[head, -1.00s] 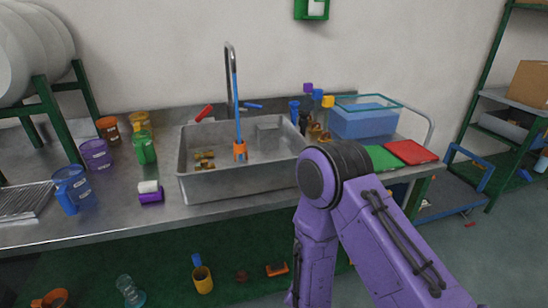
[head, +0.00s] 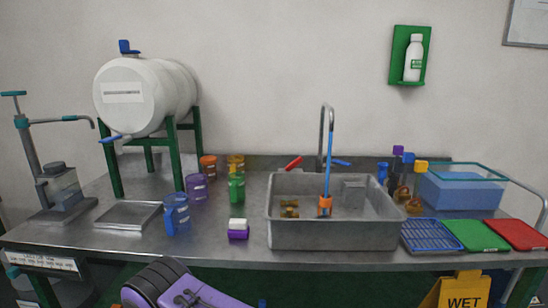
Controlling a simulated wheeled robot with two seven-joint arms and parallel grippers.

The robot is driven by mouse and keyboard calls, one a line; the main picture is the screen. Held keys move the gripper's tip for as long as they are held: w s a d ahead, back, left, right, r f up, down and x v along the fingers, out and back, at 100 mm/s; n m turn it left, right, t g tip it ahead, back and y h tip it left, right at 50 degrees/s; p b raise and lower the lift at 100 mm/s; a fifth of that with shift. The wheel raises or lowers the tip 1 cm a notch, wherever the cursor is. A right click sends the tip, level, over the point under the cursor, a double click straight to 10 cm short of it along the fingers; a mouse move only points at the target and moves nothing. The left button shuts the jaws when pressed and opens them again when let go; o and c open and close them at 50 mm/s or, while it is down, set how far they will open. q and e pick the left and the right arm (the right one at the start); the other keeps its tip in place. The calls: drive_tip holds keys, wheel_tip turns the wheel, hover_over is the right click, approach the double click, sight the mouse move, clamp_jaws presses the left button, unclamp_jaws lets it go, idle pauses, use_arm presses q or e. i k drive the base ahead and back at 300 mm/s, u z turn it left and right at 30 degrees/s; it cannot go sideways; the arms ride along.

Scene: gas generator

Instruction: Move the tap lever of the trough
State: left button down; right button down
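The grey rectangular trough (head: 335,236) stands on the metal bench, right of the picture's middle. A tall bent tap (head: 327,112) rises at its back, with a blue hose (head: 327,170) hanging into it and an orange end (head: 324,206). A red lever (head: 293,163) sticks out left of the tap's base and a blue lever (head: 341,163) right of it. Neither gripper is in view. A purple link of my arm shows at the bottom left, below the bench edge, away from the trough.
A white barrel (head: 145,92) with a blue tap lever (head: 112,139) stands on a green frame at left. Coloured jars and a purple-and-white block (head: 238,229) stand left of the trough. A clear tub (head: 455,193) and coloured racks are at right. A yellow wet sign (head: 462,290) stands in front.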

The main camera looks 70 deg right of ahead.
sight(335, 160)
drive_tip(key=u, duration=0.3)
drive_tip(key=k, duration=1.35)
drive_tip(key=z, duration=0.65)
